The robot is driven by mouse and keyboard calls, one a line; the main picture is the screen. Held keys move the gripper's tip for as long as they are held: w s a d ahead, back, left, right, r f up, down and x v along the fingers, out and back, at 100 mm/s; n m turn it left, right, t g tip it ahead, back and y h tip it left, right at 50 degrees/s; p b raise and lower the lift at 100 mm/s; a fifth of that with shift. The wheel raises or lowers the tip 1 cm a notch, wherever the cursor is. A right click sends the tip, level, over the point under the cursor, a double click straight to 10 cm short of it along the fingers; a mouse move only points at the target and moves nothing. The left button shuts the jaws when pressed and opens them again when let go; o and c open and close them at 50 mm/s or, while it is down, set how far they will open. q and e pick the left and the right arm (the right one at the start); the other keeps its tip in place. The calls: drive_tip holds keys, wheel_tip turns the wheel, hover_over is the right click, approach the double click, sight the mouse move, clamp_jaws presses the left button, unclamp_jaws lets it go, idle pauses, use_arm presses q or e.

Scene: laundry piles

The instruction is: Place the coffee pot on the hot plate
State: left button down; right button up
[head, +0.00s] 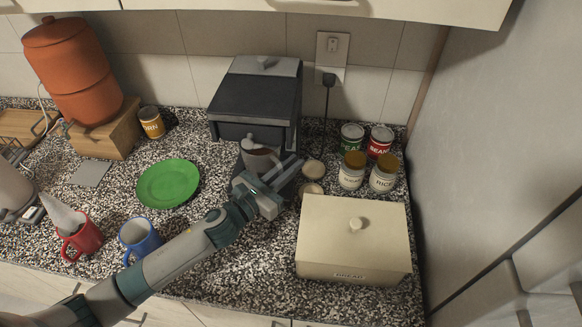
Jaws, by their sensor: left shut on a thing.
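A dark, flat surface under the pot, likely the hot plate, is mostly hidden by the pot and gripper. I cannot tell whether the pot touches it. My right gripper is not in view.
A cream bread box (353,240) stands right of my forearm, with several cans and jars (367,155) behind it. A green plate (168,184), a red mug (80,237) and a blue mug (139,238) are at left. An orange dispenser (70,70) stands back left.

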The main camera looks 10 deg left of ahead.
use_arm(q)
drive_tip(key=shift+f, duration=0.5)
drive_tip(key=shift+f, duration=0.15)
drive_tip(key=c, duration=1.8)
unclamp_jaws()
drive_tip(key=shift+c, duration=0.2)
drive_tip(key=shift+s+a, duration=0.35)
drive_tip(key=shift+s, duration=0.1)
drive_tip(key=b+v, duration=0.4)
drive_tip(key=v, duration=0.7)
